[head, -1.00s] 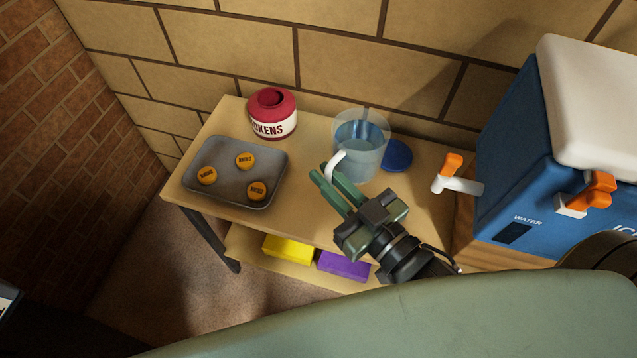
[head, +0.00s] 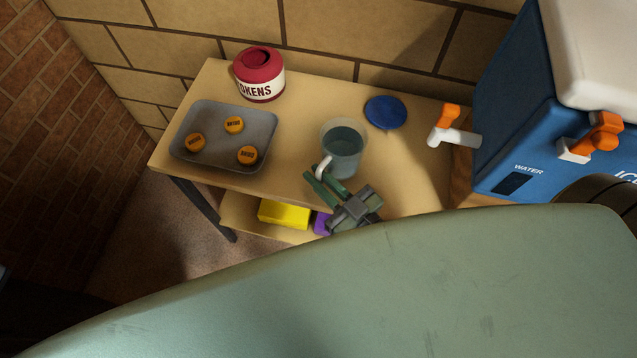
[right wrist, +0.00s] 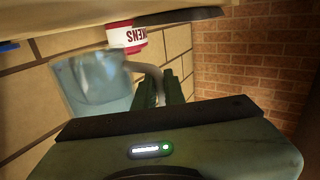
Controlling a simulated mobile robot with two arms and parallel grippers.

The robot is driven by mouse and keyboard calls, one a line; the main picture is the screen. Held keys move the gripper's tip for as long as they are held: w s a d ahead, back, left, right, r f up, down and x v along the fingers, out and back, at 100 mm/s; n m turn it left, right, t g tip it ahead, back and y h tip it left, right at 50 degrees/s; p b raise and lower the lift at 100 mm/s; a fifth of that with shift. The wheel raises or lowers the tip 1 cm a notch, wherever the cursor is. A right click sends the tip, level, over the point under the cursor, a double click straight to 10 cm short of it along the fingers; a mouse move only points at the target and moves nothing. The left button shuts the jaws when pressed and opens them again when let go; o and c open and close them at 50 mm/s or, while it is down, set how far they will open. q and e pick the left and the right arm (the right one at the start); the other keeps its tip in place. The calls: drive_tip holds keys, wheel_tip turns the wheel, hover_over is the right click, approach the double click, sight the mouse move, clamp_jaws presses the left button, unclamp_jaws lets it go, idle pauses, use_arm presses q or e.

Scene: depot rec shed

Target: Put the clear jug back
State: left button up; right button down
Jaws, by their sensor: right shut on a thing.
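The clear jug (head: 345,146), with bluish liquid inside, is upright over the front part of the wooden table (head: 290,148). My right gripper (head: 319,178) is shut on the jug's pale handle (head: 323,167) at the table's front edge. The right wrist view, which is turned upside down, shows the jug (right wrist: 88,85) beside the fingers (right wrist: 161,90), with the handle between them. I cannot tell whether the jug's base touches the tabletop. A round blue disc (head: 386,112) lies bare on the table behind and to the right of the jug. My left gripper is out of view.
A grey tray (head: 215,111) with 3 orange discs is at the left, and a red-and-white tokens tin (head: 259,75) behind it. A blue water cooler (head: 525,130) with orange-handled taps (head: 450,118) stands right. Yellow (head: 284,214) and purple blocks sit on the lower shelf.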

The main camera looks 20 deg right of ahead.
wheel_tip(320, 180, down, 3)
drive_tip(key=shift+r, duration=0.15)
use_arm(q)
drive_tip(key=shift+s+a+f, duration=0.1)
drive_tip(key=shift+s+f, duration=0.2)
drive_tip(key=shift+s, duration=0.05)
use_arm(e)
drive_tip(key=shift+f, duration=0.2)
drive_tip(key=shift+f+b, duration=0.1)
drive_tip(key=shift+b, duration=0.2)
drive_tip(key=c, duration=1.5)
unclamp_jaws()
